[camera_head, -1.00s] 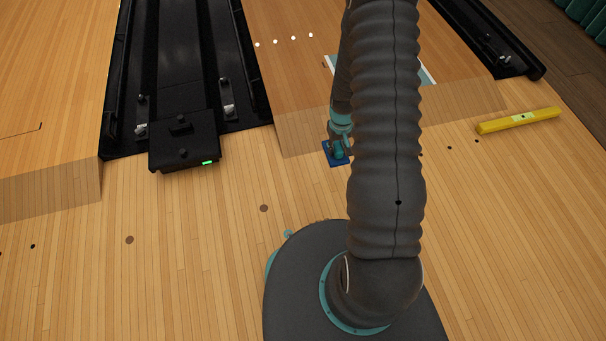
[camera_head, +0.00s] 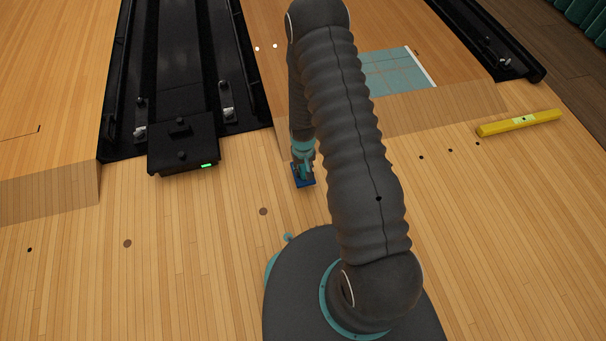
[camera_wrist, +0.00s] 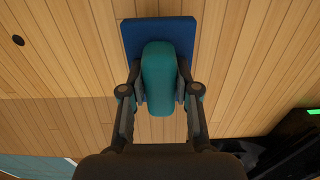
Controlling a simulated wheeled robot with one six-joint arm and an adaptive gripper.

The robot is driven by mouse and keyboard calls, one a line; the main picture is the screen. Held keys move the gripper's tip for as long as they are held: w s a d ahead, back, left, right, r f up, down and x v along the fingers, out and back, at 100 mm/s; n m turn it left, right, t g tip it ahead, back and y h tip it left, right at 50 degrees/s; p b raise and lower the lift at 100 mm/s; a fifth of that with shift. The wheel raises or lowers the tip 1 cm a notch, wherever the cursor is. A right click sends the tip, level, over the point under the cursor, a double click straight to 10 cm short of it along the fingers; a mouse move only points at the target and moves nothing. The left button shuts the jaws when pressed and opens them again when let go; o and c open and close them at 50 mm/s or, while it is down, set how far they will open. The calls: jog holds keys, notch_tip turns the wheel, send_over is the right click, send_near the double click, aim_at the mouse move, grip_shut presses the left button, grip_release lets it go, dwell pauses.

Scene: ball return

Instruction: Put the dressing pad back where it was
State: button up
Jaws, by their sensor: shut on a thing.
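The dressing pad shows in the wrist view as a flat blue plate (camera_wrist: 190,30) with a teal grip block (camera_wrist: 158,75) on it. My gripper (camera_wrist: 160,88) is shut on the teal block, one finger on each side. In the head view the blue pad (camera_head: 303,182) hangs at the end of my arm, and my gripper (camera_head: 303,165) is just above it. The pad is over the wooden floor, in front of the lane edge and right of the black machine. I cannot tell its exact height above the floor.
A black machine with a green light (camera_head: 184,145) stands at the left, at the end of a dark gutter (camera_head: 175,60). A teal mat (camera_head: 395,75) lies on the lane behind my arm. A yellow level (camera_head: 519,122) lies at the right. The near floor is clear.

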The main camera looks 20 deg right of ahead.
jog(key=shift+f, duration=1.75)
jog(key=shift+f+b, duration=0.15)
jog(key=shift+b, duration=0.25)
jog(key=o, duration=1)
